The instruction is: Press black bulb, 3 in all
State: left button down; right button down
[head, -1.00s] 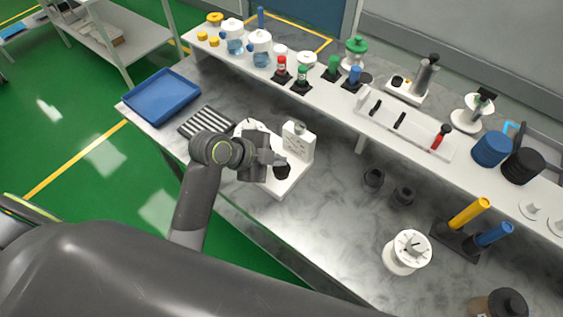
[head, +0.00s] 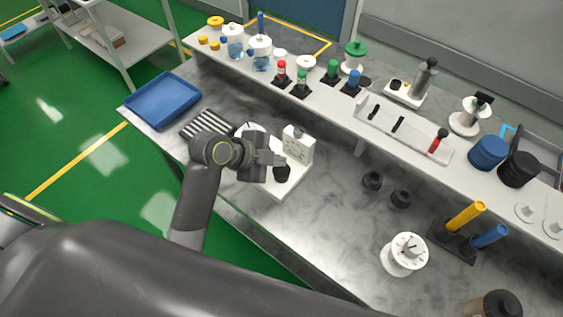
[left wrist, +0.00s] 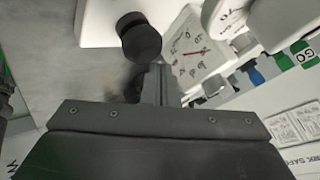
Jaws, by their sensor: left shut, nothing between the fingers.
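The black bulb (head: 282,174) sits on the front part of a white base (head: 289,187), before an upright white panel with a dial (head: 298,145). In the left wrist view the bulb (left wrist: 142,42) is round and dark, just beyond the fingers. The dial face with a red needle (left wrist: 193,53) stands to its right. My left gripper (head: 281,160) is shut and empty, close above the bulb in the head view. In the left wrist view its fingertips (left wrist: 160,70) lie just below and right of the bulb. I cannot tell whether they touch it. My right gripper is not in view.
A blue tray (head: 163,100) and a striped block (head: 206,124) lie to the left. A raised shelf (head: 345,112) with jars and bottles runs along the back.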

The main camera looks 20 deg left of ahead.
aim_at(276, 169)
pick_arm(q)
jog(key=shift+r, duration=0.35)
notch_tip(276, 169, up, 5)
jog(key=p, duration=0.5)
jog(key=shift+f, duration=0.1)
dwell(0.7)
